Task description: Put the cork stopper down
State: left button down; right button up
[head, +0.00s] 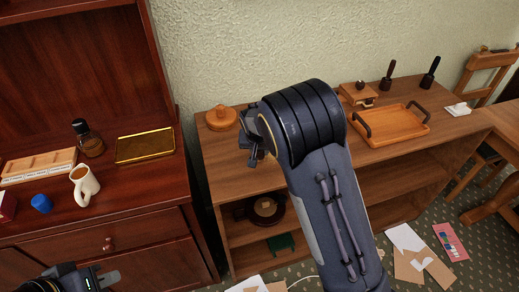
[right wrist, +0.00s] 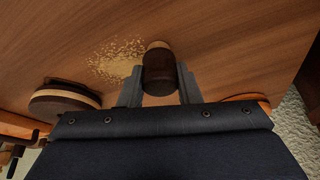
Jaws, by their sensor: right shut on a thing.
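The cork stopper (right wrist: 158,72), a short dark brown cylinder with a pale end, is between the fingers of my right gripper (right wrist: 160,88) in the right wrist view. The gripper is shut on it. The stopper is over the wooden top of the low shelf unit (right wrist: 225,45); I cannot tell whether it touches the wood. In the head view my right gripper (head: 254,150) is at the left part of the shelf unit (head: 230,170), mostly behind my arm, and the stopper is hidden. My left gripper (head: 88,279) is at the bottom left edge, partly cut off.
A patch of pale grains (right wrist: 118,58) lies beside the stopper. A dark round piece with a pale layer (right wrist: 65,100) is to the left. A round wooden pot (head: 221,118) stands left of my right gripper. A wooden tray (head: 392,127) stands right of my arm.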

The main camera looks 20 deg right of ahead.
jog(key=o, duration=0.9)
jog(key=shift+f, duration=0.15)
